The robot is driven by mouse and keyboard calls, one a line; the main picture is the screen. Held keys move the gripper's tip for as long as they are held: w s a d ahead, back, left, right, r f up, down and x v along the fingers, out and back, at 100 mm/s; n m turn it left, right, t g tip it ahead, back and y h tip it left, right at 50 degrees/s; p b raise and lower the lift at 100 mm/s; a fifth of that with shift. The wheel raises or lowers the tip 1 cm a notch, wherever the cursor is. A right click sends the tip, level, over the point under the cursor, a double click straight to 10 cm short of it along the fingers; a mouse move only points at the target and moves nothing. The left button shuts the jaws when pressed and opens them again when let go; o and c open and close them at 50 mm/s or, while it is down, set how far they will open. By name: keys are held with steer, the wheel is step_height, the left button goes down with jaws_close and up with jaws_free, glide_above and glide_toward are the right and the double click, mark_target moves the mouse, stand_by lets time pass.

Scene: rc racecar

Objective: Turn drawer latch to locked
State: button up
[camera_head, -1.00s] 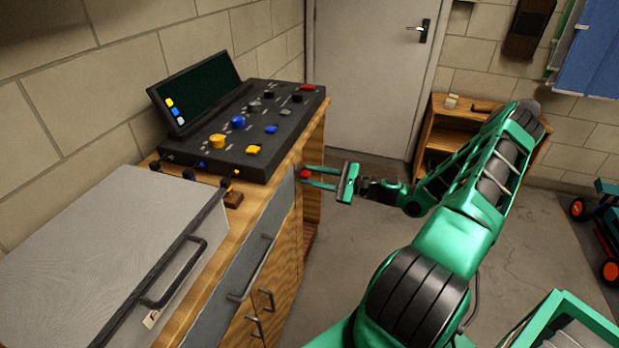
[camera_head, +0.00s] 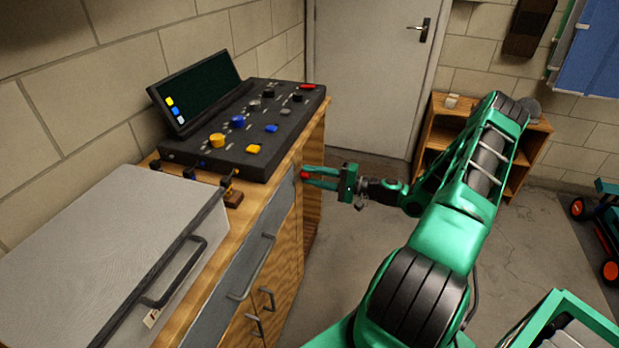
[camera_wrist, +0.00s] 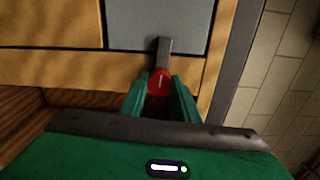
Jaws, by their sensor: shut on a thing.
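The drawer latch is a red round knob (camera_wrist: 160,82) with a pale line on its face and a grey bar (camera_wrist: 164,52) reaching from it over the grey drawer front (camera_wrist: 190,22). In the head view the red knob (camera_head: 304,175) sits at the far end of the grey drawer front (camera_head: 236,282). My green gripper (camera_head: 322,178) reaches it from the right and is shut on the knob. In the wrist view the two fingers (camera_wrist: 160,98) lie on either side of the knob. The fingertips' contact is partly hidden.
A black control panel (camera_head: 272,133) with coloured knobs and a grey case (camera_head: 95,250) stand on the wooden cabinet top. A drawer handle (camera_head: 250,270) sticks out below. A wooden shelf (camera_head: 436,135) stands at the back.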

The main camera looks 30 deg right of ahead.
steer(key=shift+s+a+f+n, duration=0.1)
steer(key=shift+s+f+n, duration=0.1)
steer(key=shift+n, duration=0.4)
steer(key=o, duration=0.9)
steer(key=shift+w, duration=0.1)
steer(key=shift+o, duration=0.7)
steer(key=shift+r, duration=0.1)
steer(key=v, duration=1)
steer(key=shift+s+d, duration=0.25)
steer(key=shift+d, duration=0.1)
